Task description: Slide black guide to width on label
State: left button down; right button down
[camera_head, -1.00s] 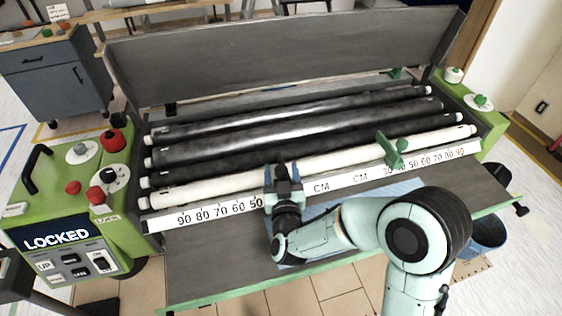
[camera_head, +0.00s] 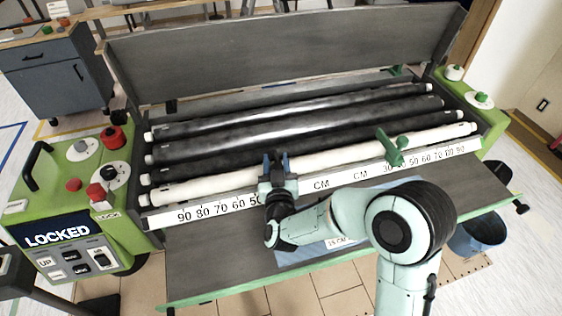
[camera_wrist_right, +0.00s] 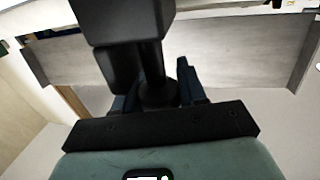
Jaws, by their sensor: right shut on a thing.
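The black guide (camera_head: 277,172) sits on the white ruler strip (camera_head: 215,209) in front of the white roller, just right of the left scale's 50 mark. My right gripper (camera_head: 276,163) is shut on it, with its blue fingers on either side, and hides most of it. In the right wrist view the black guide (camera_wrist_right: 120,22) fills the upper middle, between and beyond the blue fingers. The label (camera_head: 341,242) is a small white tag on a blue sheet, partly behind my right arm; its print is too small to read surely. My left gripper is not in view.
A green guide (camera_head: 393,148) stands on the right part of the ruler. Black rollers (camera_head: 300,122) lie behind the white roller (camera_head: 350,149). The green control panel (camera_head: 75,240) at left reads LOCKED. The grey front tray (camera_head: 210,270) holds the blue sheet (camera_head: 300,256).

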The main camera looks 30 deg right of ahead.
jog(key=a, duration=0.3)
jog(key=w+a, duration=0.1)
jog(key=a, duration=0.2)
jog(key=w+a, duration=0.1)
jog(key=a, duration=0.1)
jog(key=shift+a+r, duration=0.1)
jog(key=shift+a, duration=0.3)
jog(key=c, duration=0.7)
grip_release()
jog(key=shift+d, duration=0.1)
jog(key=v, duration=1.3)
jog(key=shift+s+b, duration=0.2)
jog(key=shift+b, duration=0.1)
